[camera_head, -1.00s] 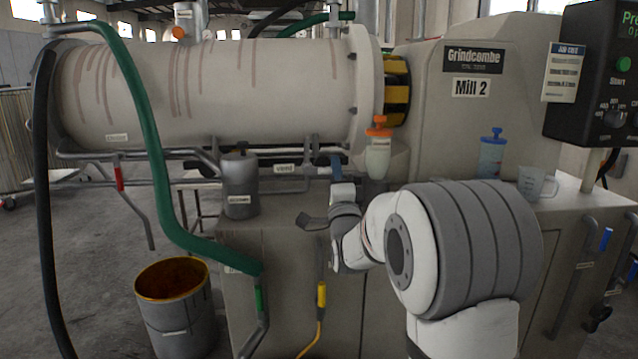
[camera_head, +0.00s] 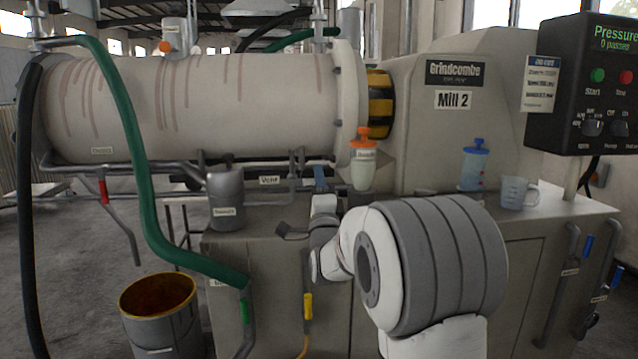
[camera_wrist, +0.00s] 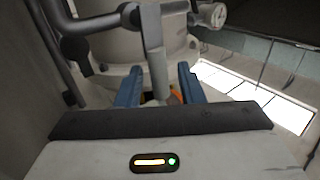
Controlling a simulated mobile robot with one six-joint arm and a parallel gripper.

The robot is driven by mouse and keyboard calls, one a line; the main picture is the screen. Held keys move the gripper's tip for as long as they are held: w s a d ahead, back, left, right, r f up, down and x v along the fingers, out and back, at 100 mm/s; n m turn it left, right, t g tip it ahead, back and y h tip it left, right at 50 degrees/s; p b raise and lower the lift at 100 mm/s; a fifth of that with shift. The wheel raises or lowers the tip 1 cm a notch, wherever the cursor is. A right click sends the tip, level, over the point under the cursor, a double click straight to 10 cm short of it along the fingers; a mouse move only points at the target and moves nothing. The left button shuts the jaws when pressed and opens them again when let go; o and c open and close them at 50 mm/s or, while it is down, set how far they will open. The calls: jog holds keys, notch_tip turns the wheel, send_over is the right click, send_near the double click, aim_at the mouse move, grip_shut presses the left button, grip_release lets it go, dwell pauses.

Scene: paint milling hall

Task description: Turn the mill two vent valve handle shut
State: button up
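The vent pipe with its "Vent" label (camera_head: 269,180) runs under the Mill 2 drum in the head view. My gripper (camera_head: 320,178) is at the right end of that pipe, its blue fingers pointing up. In the wrist view my gripper (camera_wrist: 160,84) has its two blue fingers apart. A grey bar (camera_wrist: 154,50), which looks like the valve handle, stands between them, with a gap visible on either side. In the head view the handle cannot be made out behind my gripper.
An orange-topped bottle (camera_head: 363,168) stands just right of my gripper, and a grey canister (camera_head: 226,197) to its left. A green hose (camera_head: 136,150) hangs farther left above a bucket (camera_head: 160,318). A gauge (camera_wrist: 213,15) and dark pipework (camera_wrist: 75,48) are close in the wrist view.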

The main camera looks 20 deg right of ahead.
jog(key=d+v, duration=0.1)
jog(key=v, duration=0.6)
jog(key=shift+s+a+f+p, duration=0.25)
jog(key=shift+s+a+p, duration=0.15)
jog(key=shift+a, duration=0.15)
jog(key=s+a+r+n+g+y+p, duration=0.4)
jog(key=r+n+g+p, duration=0.45)
jog(key=p, duration=0.85)
jog(key=s+r+n+g+p, duration=0.2)
jog(key=s+n+g+p, duration=0.3)
jog(key=s, duration=0.8)
jog(key=s+a+r+n+g+p, duration=0.1)
jog(key=s+r+n+g+p, duration=0.2)
jog(key=s+n+g+p, duration=0.3)
jog(key=s+g+p, duration=0.2)
jog(key=s+p, duration=0.3)
jog(key=s, duration=0.3)
jog(key=shift+a+r+h+p, duration=0.15)
jog(key=shift+r+h+p, duration=0.05)
jog(key=shift+h+p, duration=0.15)
jog(key=shift+g, duration=0.25)
